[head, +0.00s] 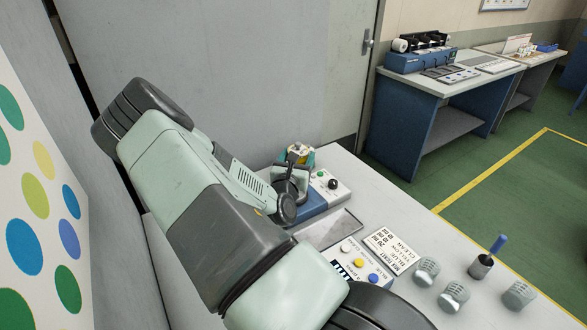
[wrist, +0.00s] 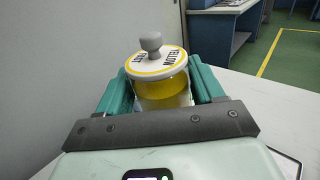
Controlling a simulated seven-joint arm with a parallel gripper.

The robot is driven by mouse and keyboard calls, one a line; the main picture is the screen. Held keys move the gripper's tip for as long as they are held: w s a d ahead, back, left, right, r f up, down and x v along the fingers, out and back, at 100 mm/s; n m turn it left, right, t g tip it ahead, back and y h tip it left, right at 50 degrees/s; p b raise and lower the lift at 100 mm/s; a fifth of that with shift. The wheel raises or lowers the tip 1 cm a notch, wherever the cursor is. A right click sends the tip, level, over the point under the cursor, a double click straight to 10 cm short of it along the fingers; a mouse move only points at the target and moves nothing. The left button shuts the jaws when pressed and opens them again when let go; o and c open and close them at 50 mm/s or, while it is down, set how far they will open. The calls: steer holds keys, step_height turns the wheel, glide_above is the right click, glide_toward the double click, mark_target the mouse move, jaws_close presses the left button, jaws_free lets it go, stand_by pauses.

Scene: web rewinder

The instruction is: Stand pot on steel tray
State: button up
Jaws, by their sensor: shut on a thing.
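The pot (wrist: 162,88) is a clear vessel with yellow contents, a white lid marked with lettering and a yellow ring, and a grey knob. My gripper (wrist: 161,92) has its teal fingers on both sides of the pot, shut on it, and the pot looks upright. In the head view my gripper (head: 299,157) is at the back of the bench, largely hidden by my arm, over or beside a blue unit. Whether the pot touches that unit is hidden. The steel tray (head: 338,228) appears as a flat grey plate in front of the blue unit, empty where visible.
The blue unit (head: 312,207) has a white panel with a black knob. A button box (head: 362,265) and a printed card (head: 391,250) lie near the tray. Several grey knobbed pieces (head: 426,271) and a blue-handled tool in a cup (head: 482,265) stand at right. A wall borders the left.

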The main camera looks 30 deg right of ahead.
steer(key=shift+s+d+f+m+g+h, duration=0.8)
steer(key=shift+s+d+f+m+g, duration=0.55)
steer(key=shift+s+f+g, duration=0.75)
steer(key=shift+s+d+f+m+g+h, duration=0.8)
steer(key=shift+s+d+f+m+g, duration=0.5)
steer(key=shift+s+f+g, duration=0.8)
steer(key=shift+s+d+f+m+g+h, duration=0.95)
steer(key=shift+s+f+m+g, duration=0.7)
steer(key=shift+s+f, duration=0.85)
steer(key=shift+d+f, duration=0.15)
steer(key=shift+f, duration=0.2)
steer(key=o, duration=1.4)
steer(key=shift+c, duration=0.2)
steer(key=shift+o, duration=0.2)
steer(key=shift+r, duration=0.1)
step_height(320, 180, up, 11)
